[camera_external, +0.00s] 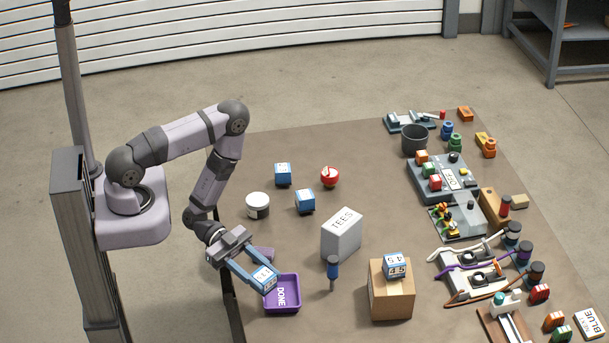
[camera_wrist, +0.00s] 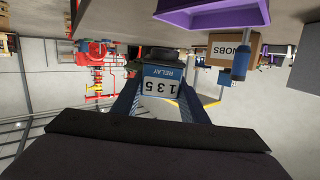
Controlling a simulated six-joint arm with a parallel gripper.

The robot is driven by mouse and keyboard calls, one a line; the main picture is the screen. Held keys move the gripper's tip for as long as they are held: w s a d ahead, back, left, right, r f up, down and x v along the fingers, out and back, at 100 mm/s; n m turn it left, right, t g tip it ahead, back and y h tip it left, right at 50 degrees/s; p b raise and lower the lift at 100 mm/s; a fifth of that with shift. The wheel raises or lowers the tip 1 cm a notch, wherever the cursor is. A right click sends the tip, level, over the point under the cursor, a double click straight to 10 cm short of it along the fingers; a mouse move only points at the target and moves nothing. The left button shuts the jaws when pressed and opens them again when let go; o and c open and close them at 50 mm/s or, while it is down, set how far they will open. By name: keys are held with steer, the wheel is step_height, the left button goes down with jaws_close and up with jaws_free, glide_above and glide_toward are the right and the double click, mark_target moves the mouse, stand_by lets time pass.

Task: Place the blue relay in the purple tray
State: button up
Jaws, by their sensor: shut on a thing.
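A blue relay (camera_external: 264,279) with a white label is held between the fingers of my gripper (camera_external: 256,274), which is shut on it. In the wrist view the tray (camera_wrist: 205,20) is at the top, apart from the relay.
More blue-and-white blocks stand at the back (camera_external: 283,174), mid-table (camera_external: 305,201) and on a cardboard box (camera_external: 390,298). A blue-handled tool (camera_external: 333,269) and a grey "TEES" box (camera_external: 341,238) stand right of the tray. A white jar (camera_external: 257,206) is behind. Fixtures crowd the right side.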

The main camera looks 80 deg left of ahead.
steer(key=w+a+r+n+t, duration=0.2)
steer(key=w+a+r, duration=0.1)
steer(key=w, duration=0.2)
steer(key=shift+a+r+n+t+y, duration=0.15)
steer(key=shift+n+t+y, duration=0.15)
steer(key=shift+y, duration=0.1)
steer(key=b, duration=0.5)
glide_above(279, 295)
step_height(279, 295, down, 6)
steer(key=shift+f, duration=0.15)
steer(key=shift+f, duration=0.15)
step_height(279, 295, down, 4)
steer(key=b, duration=0.3)
steer(key=shift+r, duration=0.25)
